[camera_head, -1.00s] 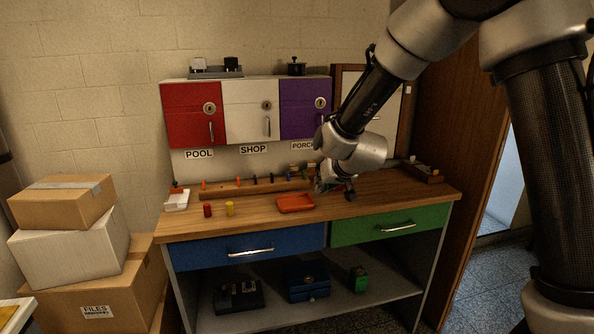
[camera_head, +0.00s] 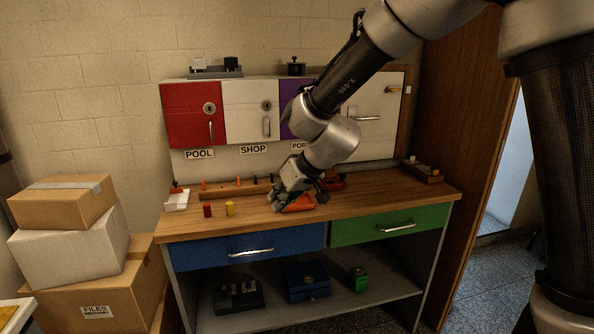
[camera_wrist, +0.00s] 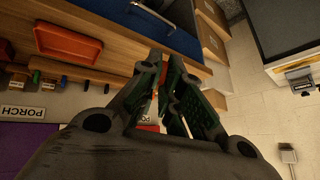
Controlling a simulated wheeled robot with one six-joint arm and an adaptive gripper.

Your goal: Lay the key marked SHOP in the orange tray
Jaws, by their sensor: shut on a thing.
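The orange tray (camera_head: 300,204) lies on the wooden bench, partly hidden behind my gripper (camera_head: 282,205). In the wrist view the tray (camera_wrist: 68,43) shows whole and empty, left of my fingertips (camera_wrist: 167,72). My gripper points down, close to the tray's left side in the head view. Its green-padded fingers are nearly together on a small thin thing, probably a key, mostly hidden between them. No SHOP marking can be read on it. The SHOP sign (camera_head: 253,149) hangs under the white cabinet.
A wooden rail (camera_head: 220,192) with several coloured pieces runs along the back of the bench. A red cylinder (camera_head: 207,211), a yellow cylinder (camera_head: 230,209) and a white tray (camera_head: 177,201) stand left. A wooden box (camera_head: 423,173) is at the right. The front right benchtop is clear.

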